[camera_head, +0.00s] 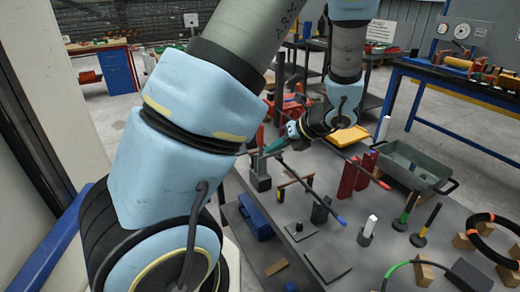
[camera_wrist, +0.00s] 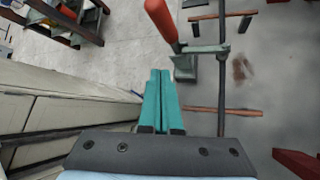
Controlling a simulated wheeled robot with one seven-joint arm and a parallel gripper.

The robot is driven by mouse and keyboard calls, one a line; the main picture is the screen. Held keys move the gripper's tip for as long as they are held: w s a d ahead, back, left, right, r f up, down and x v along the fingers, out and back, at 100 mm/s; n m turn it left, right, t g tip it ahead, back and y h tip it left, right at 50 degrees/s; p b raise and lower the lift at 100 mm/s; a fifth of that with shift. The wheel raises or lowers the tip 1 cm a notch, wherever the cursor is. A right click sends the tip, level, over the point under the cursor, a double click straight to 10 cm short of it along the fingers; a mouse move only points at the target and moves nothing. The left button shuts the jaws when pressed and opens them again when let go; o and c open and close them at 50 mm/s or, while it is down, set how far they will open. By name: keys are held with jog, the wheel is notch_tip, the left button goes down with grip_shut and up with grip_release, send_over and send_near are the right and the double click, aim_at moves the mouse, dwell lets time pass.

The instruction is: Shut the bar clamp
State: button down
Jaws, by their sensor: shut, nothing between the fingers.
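The bar clamp has a red handle (camera_wrist: 161,20) and a grey metal arm (camera_wrist: 207,49) in the wrist view, beside a long dark bar (camera_wrist: 221,90). The handle rises towards the camera. In the head view the red handle (camera_head: 260,135) stands upright above a dark grey block (camera_head: 260,181). My gripper (camera_wrist: 160,74) has green fingers pressed together with nothing between them. They point at the clamp, just below its handle in the wrist view. In the head view my gripper (camera_head: 268,150) is beside the handle; I cannot tell whether it touches.
A brown rod (camera_wrist: 222,110) crosses the dark bar. Right of the clamp are red blocks (camera_head: 352,176), a grey bin (camera_head: 414,165) and a yellow tray (camera_head: 346,136). A blue case (camera_head: 255,217) lies in front. Several upright tools and black rings (camera_head: 492,232) occupy the right side.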

jog(key=shift+s+d, duration=0.2)
jog(key=shift+d, duration=0.5)
jog(key=shift+s+d, duration=0.2)
jog(key=shift+d, duration=0.5)
